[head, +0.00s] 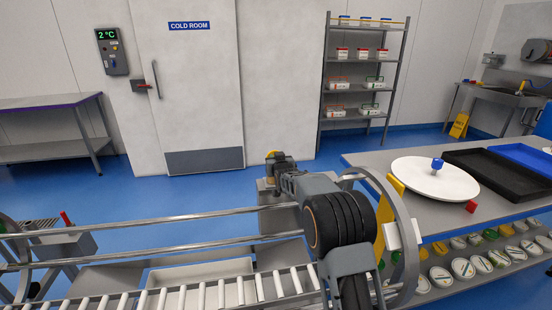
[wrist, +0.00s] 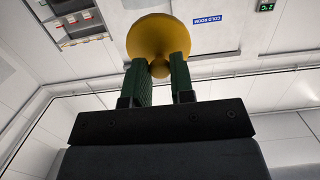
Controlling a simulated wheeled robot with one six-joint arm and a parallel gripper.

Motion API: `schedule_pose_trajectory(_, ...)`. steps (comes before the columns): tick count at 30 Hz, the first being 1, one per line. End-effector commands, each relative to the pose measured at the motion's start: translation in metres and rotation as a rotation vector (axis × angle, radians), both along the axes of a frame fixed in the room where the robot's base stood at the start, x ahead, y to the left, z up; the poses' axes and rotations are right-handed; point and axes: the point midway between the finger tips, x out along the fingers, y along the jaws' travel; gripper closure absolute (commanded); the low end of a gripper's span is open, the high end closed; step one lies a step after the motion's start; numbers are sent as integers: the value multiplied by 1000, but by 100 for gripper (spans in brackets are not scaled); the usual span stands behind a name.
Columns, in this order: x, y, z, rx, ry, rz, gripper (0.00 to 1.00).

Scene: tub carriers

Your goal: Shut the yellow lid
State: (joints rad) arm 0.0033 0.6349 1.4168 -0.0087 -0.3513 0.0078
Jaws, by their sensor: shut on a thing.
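My gripper (head: 277,157) is at the end of my outstretched arm, above the far side of the roller conveyor. In the wrist view my gripper (wrist: 160,62) has its green fingers shut on the small round knob of a yellow disc-shaped piece (wrist: 162,35). The disc spreads out beyond the fingertips, apart from any surface I can see. In the head view only a little yellow shows at the gripper, so I cannot tell whether this piece is the lid. A yellow panel (head: 394,187) stands beside the table at right, partly hidden by my arm and a grey ring.
The roller conveyor (head: 205,296) with metal rails crosses the front. A shelf rack (head: 322,100) stands behind.

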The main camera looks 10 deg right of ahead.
Motion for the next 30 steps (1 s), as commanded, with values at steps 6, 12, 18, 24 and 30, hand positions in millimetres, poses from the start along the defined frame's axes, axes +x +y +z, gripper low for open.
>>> schedule_pose_trajectory(6,10,0,16,-1,194,0,100)
schedule_pose_trajectory(12,20,0,22,1,384,2,100)
schedule_pose_trajectory(18,30,0,21,0,559,1,100)
schedule_pose_trajectory(24,36,0,17,-1,663,0,100)
schedule_pose_trajectory(30,39,0,14,-1,733,0,100)
